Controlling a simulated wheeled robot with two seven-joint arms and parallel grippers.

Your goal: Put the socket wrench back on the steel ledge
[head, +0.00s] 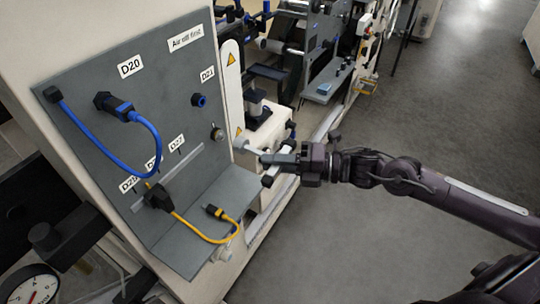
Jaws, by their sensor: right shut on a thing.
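My right gripper (267,169) comes in from the right and is shut on a slim grey tool, which looks like the socket wrench (252,149). The tool's far end points left, toward the panel; the fingers hide part of it. The gripper is in the air, just right of and above a grey ledge (185,242) that juts out below the upright panel. I take this to be the steel ledge. The wrench appears apart from it. My left gripper is not in view.
The grey panel (85,85) carries a looped blue cable (157,150) and labelled sockets. A gauge (30,287) is at lower left. Open floor (400,215) lies right.

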